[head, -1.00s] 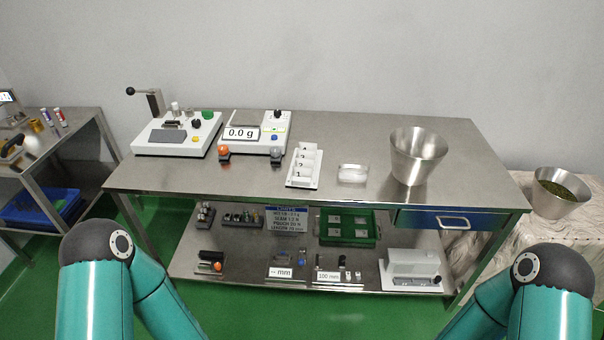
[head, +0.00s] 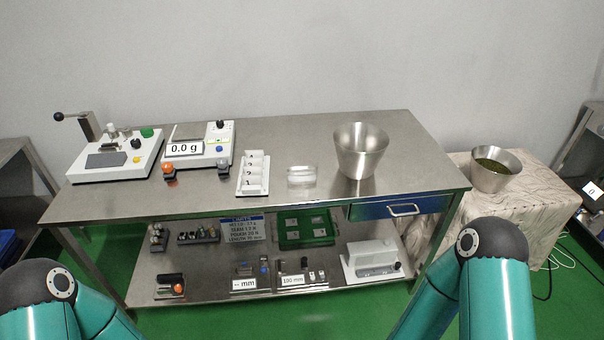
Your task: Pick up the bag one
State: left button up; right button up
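I cannot make out a bag marked one. A white rack (head: 254,189) with several numbered slots stands on the steel table (head: 270,130); whether its slots hold anything is too small to tell. A green tray (head: 305,242) on the lower shelf has several small pale squares in it, perhaps bags. A clear shallow dish (head: 302,177) sits right of the rack. Both my arms show only as teal links at the bottom corners; neither gripper is in view.
A white sealer-like device (head: 117,158) and a scale (head: 198,143) reading 0.0 g stand left on the table. An empty steel bucket (head: 360,152) stands right. A bucket of green leaf (head: 493,168) sits on a cloth-covered stand (head: 470,205). The table's front edge is clear.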

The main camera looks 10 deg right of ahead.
aim_at(248, 179)
jog(key=u, duration=0.3)
jog(key=i, duration=0.2)
jog(key=z, duration=2.45)
jog(key=k, duration=1.15)
jog(key=u, duration=1.4)
jog(key=i, duration=1.5)
jog(key=z, duration=0.3)
